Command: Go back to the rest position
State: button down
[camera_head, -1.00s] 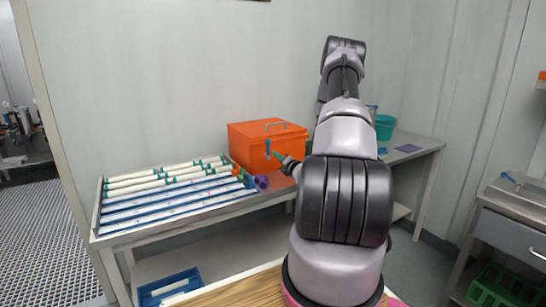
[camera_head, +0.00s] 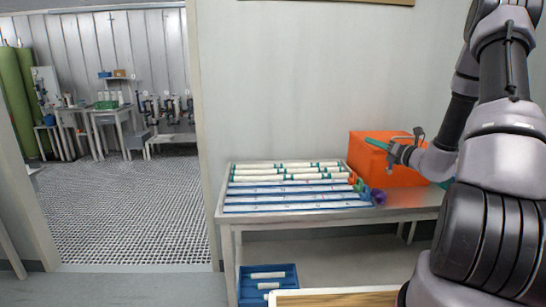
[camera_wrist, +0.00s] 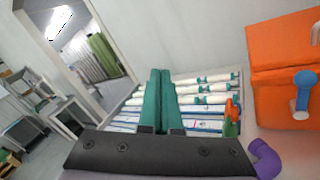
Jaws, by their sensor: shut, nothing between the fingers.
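My gripper (camera_head: 376,144) is in the air in front of the orange box, its green fingers pointing left. In the wrist view the two green fingers (camera_wrist: 160,98) lie together, shut and empty. My arm stands at the right of the head view and hides part of the table's right end.
A rack (camera_head: 228,192) with several white tubes lies on the table (camera_head: 320,214). The orange box (camera_head: 408,178) stands right of it. A purple piece (camera_wrist: 264,160) sits by the rack. A blue bin (camera_head: 243,290) is below. An open doorway is at left.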

jog(key=s+a+r+n+g+y, duration=0.1)
jog(key=s+a+r+n+g, duration=0.5)
jog(key=s+a+n, duration=0.3)
jog(key=s+a+r+n+g+y, duration=0.1)
jog(key=s+a+r+n+g, duration=0.5)
jog(key=s+a+n, duration=0.35)
jog(key=s+d+r+n+t+h, duration=0.1)
jog(key=s+d+r+n+h, duration=0.2)
jog(key=s+n, duration=0.3)
jog(key=s+d+r+n+t+h, duration=0.1)
jog(key=s+d+r+n+h, duration=0.2)
jog(key=s+n+h, duration=0.3)
jog(key=s+r+n, duration=0.1)
jog(key=s, duration=0.2)
jog(key=shift+d+t, duration=0.35)
jog(key=shift+t, duration=0.05)
jog(key=shift+n, duration=0.25)
